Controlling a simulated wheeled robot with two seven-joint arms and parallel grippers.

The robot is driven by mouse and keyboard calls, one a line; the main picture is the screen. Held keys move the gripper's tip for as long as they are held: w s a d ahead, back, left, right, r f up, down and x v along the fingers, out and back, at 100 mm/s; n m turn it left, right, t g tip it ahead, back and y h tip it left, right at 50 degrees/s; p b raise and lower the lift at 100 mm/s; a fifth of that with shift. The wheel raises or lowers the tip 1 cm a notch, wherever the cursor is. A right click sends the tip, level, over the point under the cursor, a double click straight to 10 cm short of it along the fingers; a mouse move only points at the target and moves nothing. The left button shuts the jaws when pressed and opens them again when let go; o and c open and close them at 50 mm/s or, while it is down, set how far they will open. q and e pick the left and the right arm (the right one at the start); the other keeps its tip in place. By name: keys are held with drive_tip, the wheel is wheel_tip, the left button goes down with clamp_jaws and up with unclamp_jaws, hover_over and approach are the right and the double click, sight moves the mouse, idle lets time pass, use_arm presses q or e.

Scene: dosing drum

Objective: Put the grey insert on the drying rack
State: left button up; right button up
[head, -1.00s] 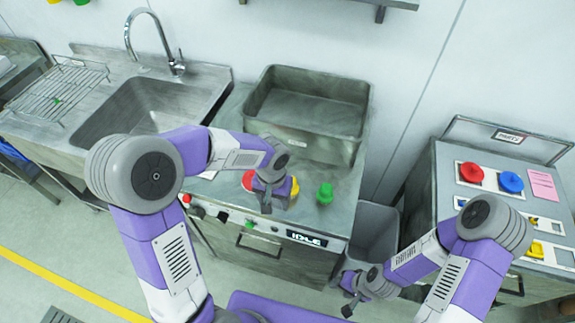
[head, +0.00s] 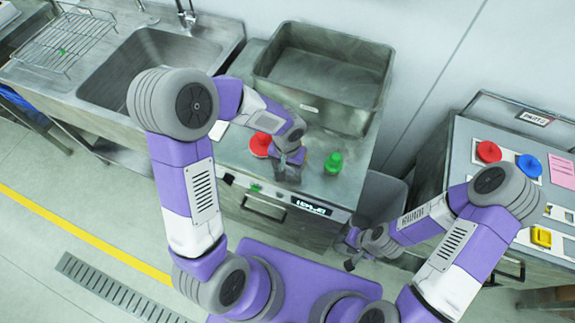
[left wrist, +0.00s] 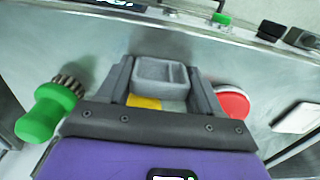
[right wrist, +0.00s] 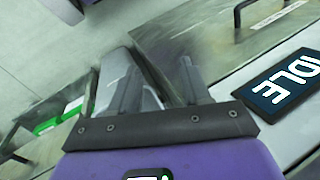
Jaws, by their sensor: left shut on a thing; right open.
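The grey insert (left wrist: 160,75) is a small rectangular cup between the two fingers of my left gripper (left wrist: 163,85), which is shut on it. In the head view my left gripper (head: 288,175) is low over the steel counter, beside the red part, and its arm hides the insert there. I cannot tell whether the insert touches the counter. The drying rack (head: 50,45) is a wire grid at the far left, on the sink's drainboard. My right gripper (head: 348,255) is open and empty in front of the counter; its fingers also show in the right wrist view (right wrist: 160,90).
A red round part (head: 260,144) and a green knobbed part (head: 333,163) flank my left gripper. A yellow part (left wrist: 143,102) shows beneath the insert. A deep steel tub (head: 325,72) stands behind. The sink basin (head: 150,75) lies between counter and rack. A small green item lies at the rack.

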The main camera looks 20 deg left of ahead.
use_arm(q)
drive_tip(key=shift+f, duration=0.2)
drive_tip(key=o, duration=1.1)
drive_tip(key=shift+r, duration=0.1)
drive_tip(key=shift+o, duration=0.2)
drive_tip(key=shift+r, duration=0.1)
